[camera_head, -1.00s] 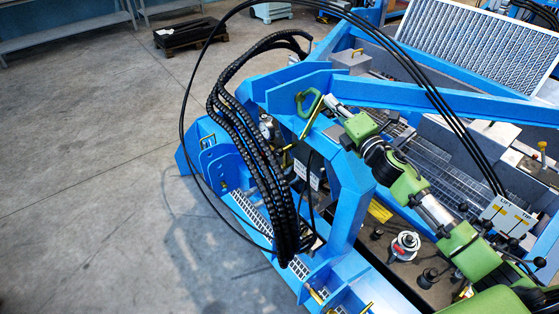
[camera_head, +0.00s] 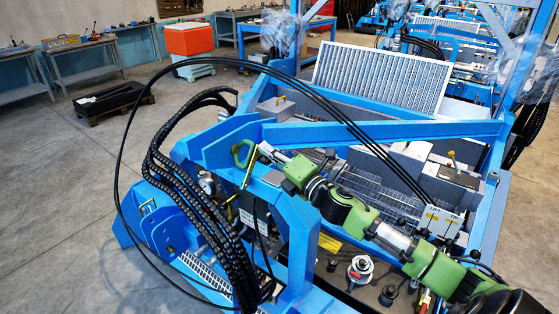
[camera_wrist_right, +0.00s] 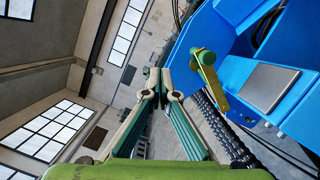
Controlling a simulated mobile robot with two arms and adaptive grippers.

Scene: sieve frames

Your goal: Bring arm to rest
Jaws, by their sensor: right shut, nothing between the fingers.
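My right arm (camera_head: 355,215), green and black, reaches in from the lower right over the blue machine frame (camera_head: 290,250). My left gripper is not in view.
Black hoses (camera_head: 190,190) loop over the frame's left side. A grey mesh panel (camera_head: 380,78) stands behind. A label box (camera_head: 438,221) and a round metal fitting (camera_head: 360,269) are near my arm. The floor at left is open, with a dark pallet (camera_head: 113,101) farther back.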

